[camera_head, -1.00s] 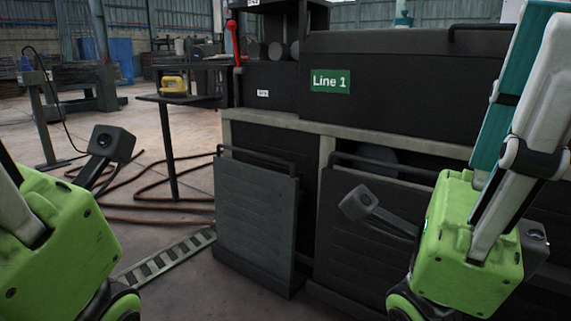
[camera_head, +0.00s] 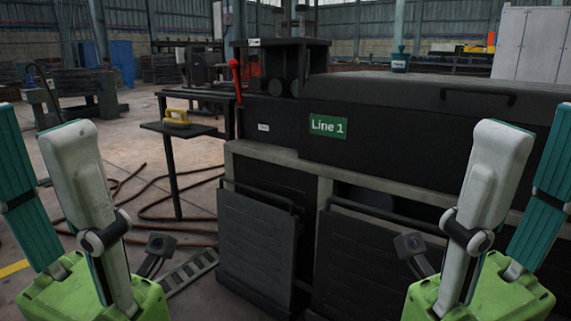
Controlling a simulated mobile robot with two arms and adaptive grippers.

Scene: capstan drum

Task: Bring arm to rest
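My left arm (camera_head: 80,175) stands at the left edge, its pale link rising from a green wrist housing (camera_head: 95,285). My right arm (camera_head: 497,170) stands at the right in a near mirror pose, with a green wrist housing (camera_head: 480,290). A small grey camera sits on a stalk beside each wrist, at the left (camera_head: 160,244) and right (camera_head: 409,245). Both hands are below the frame, so the fingers and anything in them are hidden. Both arms are in front of the dark machine (camera_head: 400,105); contact cannot be judged from this view.
The machine bears a green "Line 1" sign (camera_head: 328,125), a red-handled lever (camera_head: 235,68) and lower panels (camera_head: 258,245). A teal container (camera_head: 400,60) stands on top. A side table (camera_head: 205,131) holds a yellow object (camera_head: 176,117). Hoses (camera_head: 155,215) cross the floor.

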